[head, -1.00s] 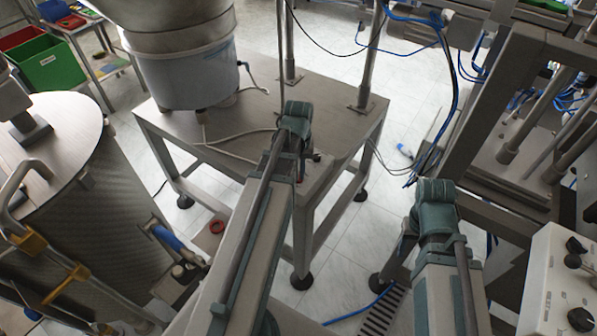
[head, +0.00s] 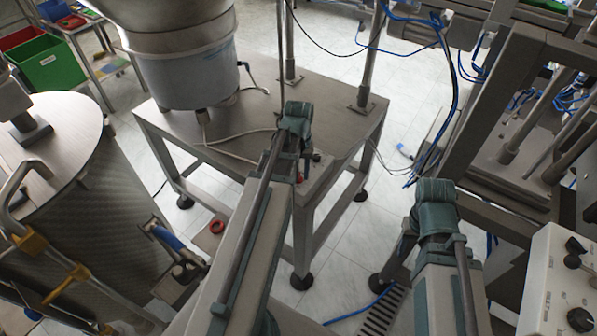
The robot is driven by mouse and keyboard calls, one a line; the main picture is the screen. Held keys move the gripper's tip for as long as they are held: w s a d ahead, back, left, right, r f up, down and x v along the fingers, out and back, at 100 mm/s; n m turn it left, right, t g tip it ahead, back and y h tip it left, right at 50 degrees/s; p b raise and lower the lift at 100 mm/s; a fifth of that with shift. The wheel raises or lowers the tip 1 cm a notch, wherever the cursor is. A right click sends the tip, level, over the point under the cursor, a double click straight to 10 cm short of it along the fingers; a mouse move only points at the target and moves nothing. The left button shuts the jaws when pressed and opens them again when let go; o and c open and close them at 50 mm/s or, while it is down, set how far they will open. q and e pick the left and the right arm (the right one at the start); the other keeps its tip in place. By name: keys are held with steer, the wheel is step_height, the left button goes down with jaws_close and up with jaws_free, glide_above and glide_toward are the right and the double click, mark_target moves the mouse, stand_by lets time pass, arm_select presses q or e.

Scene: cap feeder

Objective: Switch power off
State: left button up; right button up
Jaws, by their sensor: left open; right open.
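My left arm (head: 297,118) reaches up the middle of the head view, over the front edge of the metal table. Its gripper does not show; the arm's own links hide that area. A small dark knob-like part (head: 316,157) and a small red part (head: 300,178) show just right of this arm, at the table's front. I cannot tell whether either is the power switch. My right arm (head: 437,205) is bent at the lower right, and its gripper does not show either. A pale control box (head: 545,280) with several black knobs stands at the right edge.
A steel feeder bowl on a white drum (head: 190,75) stands on the metal table (head: 245,115). A large metal cylinder (head: 60,200) is at the left. A machine frame with blue cables (head: 500,120) fills the right. Pale floor shows between them.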

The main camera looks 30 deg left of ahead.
arm_select(q)
step_height(320, 180, up, 14)
steer(key=p, duration=1.3)
steer(key=shift+f+p, duration=0.15)
steer(key=shift+p, duration=0.15)
steer(key=s+d+m, duration=0.4)
steer(key=d, duration=0.8)
steer(key=s+d+m+y, duration=0.1)
steer(key=s+d+m, duration=0.3)
steer(key=d, duration=0.9)
steer(key=shift+s+m, duration=0.25)
steer(key=shift+m, duration=0.25)
steer(key=shift+a, duration=0.1)
